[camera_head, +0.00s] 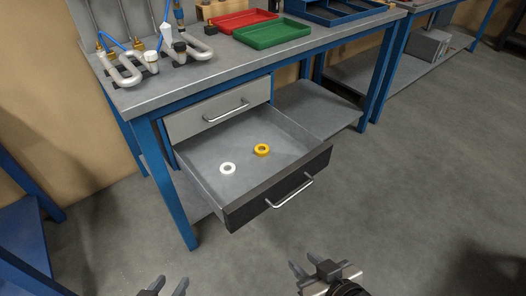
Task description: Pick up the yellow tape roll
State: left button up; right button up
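The yellow tape roll (262,150) lies flat in the open lower drawer (205,191) of the workbench. A white tape roll (228,168) lies in the same drawer, a little to its left and nearer to me, apart from it. My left gripper (166,284) shows at the bottom edge, left of centre, with its fingers apart and nothing between them. My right gripper (307,268) is at the bottom, right of centre, open and empty. Both grippers are well short of the drawer in the picture.
The drawer front has a bar handle (290,191); a closed drawer (219,109) sits above it. The workbench (200,82) bears serpentine coils (123,70), a red tray (240,21) and a green tray (271,34). Blue legs (175,185) stand beside the drawer. Open floor (400,190) lies to the right.

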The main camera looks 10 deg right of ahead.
aim_at(261, 153)
jog(key=u, duration=0.05)
jog(key=i, duration=1.05)
jog(key=u, duration=0.3)
